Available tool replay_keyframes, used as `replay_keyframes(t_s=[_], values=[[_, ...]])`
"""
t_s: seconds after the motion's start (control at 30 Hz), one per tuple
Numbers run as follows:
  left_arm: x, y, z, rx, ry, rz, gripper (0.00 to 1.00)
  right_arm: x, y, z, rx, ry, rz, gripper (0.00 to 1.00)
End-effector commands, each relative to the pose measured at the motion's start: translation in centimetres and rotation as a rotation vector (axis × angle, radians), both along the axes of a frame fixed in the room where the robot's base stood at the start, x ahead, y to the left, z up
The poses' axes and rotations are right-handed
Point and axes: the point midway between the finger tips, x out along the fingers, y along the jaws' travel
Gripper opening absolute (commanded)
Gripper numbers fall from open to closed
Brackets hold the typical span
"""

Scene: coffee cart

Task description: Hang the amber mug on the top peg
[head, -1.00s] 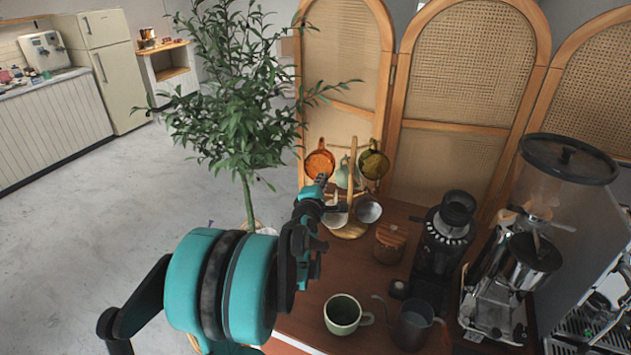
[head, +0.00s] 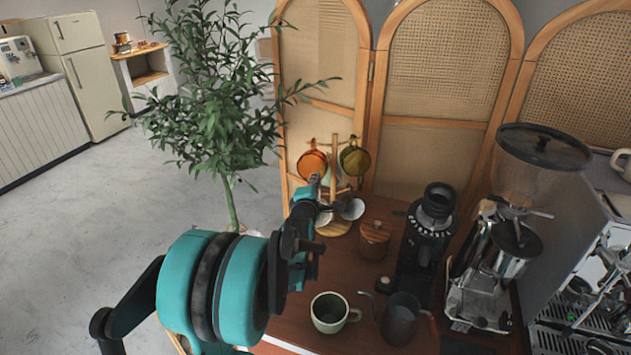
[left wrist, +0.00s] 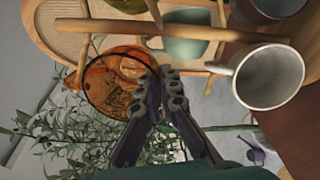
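The amber mug (head: 312,164) is at the upper left of the wooden mug tree (head: 336,185), handle up. In the left wrist view the amber mug (left wrist: 112,88) has its handle close to the end of the top peg (left wrist: 83,58); I cannot tell whether the handle is around it. My left gripper (left wrist: 160,82) looks shut on the mug's lower rim, one finger over the opening and one outside. In the head view my left gripper (head: 316,190) is just below the mug, partly hidden by my arm. My right gripper is not in view.
An olive mug (head: 355,161) hangs on the tree's other side; a white mug (left wrist: 268,78) and a green mug (left wrist: 185,45) hang near it. A wooden jar (head: 374,240), grinder (head: 428,240), green cup (head: 330,313) and pitcher (head: 400,318) stand on the cart. A plant (head: 215,110) is left.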

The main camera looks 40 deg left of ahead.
Motion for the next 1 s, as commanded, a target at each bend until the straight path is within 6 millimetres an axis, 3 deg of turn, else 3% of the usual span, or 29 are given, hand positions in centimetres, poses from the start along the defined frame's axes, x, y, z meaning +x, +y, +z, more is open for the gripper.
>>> replay_keyframes(t_s=[0.27,0.4,0.77,1.0], values=[[0.0,0.0,0.0,0.000,0.000,0.000,0.00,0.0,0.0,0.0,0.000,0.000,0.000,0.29],[0.0,0.0,0.0,0.000,0.000,0.000,0.29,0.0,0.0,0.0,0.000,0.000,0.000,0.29],[-0.3,-0.2,0.0,0.000,0.001,0.000,0.29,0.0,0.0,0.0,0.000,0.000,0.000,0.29],[-3.9,-2.2,0.4,0.000,0.001,0.000,0.29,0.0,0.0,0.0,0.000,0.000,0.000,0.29]])
